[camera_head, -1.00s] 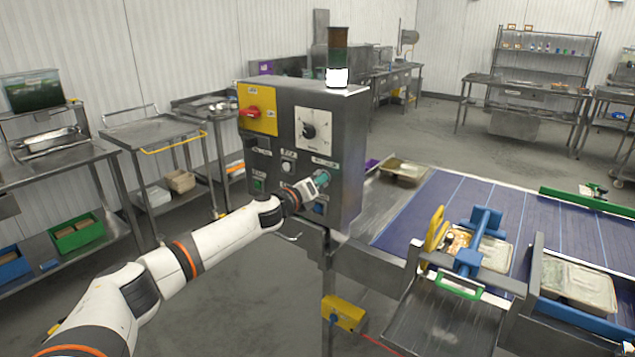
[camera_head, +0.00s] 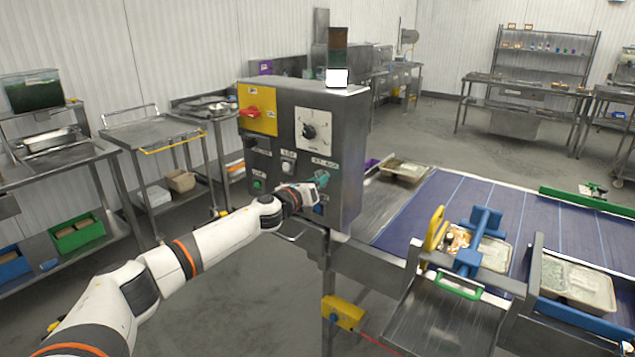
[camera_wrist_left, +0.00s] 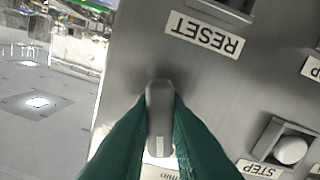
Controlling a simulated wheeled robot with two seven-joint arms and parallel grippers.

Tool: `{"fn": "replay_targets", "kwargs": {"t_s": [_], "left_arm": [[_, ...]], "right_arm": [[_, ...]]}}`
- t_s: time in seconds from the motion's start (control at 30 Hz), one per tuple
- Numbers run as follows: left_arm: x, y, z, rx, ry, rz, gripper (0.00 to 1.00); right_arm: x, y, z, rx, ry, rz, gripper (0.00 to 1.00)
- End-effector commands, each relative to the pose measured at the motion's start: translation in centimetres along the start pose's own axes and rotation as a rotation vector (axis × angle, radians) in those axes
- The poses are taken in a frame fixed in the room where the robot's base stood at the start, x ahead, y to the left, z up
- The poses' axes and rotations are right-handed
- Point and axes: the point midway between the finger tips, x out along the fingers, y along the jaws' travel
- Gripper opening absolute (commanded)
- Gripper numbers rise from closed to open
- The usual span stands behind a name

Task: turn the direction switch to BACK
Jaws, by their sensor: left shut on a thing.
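The grey control box (camera_head: 345,150) stands beside the conveyor, its panel facing me. My left gripper (camera_head: 321,180) is at the lower right of that panel, below a white label whose text is too small to read surely. In the left wrist view its green fingers (camera_wrist_left: 160,130) are shut on a grey lever-shaped switch knob (camera_wrist_left: 158,92). I take this knob for the direction switch; in the head view the gripper hides it. The knob's own position label is mostly hidden behind the fingers. My right gripper is not in view.
A RESET label (camera_wrist_left: 204,33) and a white STEP button (camera_wrist_left: 290,150) are near the fingers. The purple-blue conveyor (camera_head: 415,213) runs to the right.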

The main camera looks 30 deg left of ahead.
Motion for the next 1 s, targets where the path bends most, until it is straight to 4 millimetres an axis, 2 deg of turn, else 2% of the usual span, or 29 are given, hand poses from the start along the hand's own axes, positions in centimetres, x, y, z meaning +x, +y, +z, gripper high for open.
{"fn": "replay_targets", "kwargs": {"t_s": [0.2, 0.47, 0.7, 0.93, 1.0], "left_arm": [[0.0, 0.0, -0.05, 0.251, 0.0, -0.001, 0.0], [-0.01, -0.02, 0.0, 0.28, 0.0, 0.0, 0.0], [0.0, 0.0, -0.05, 0.544, 0.0, 0.0, 0.0], [-0.01, -0.02, 0.0, 0.56, 0.0, 0.0, 0.0], [-0.01, 0.01, -0.08, 0.631, -0.001, 0.0, 0.0]], "right_arm": [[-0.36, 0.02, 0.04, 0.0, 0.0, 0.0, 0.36], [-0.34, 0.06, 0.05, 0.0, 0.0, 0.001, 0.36], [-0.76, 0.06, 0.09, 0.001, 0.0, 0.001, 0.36], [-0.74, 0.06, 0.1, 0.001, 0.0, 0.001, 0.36], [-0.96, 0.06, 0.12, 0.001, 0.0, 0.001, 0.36]]}}
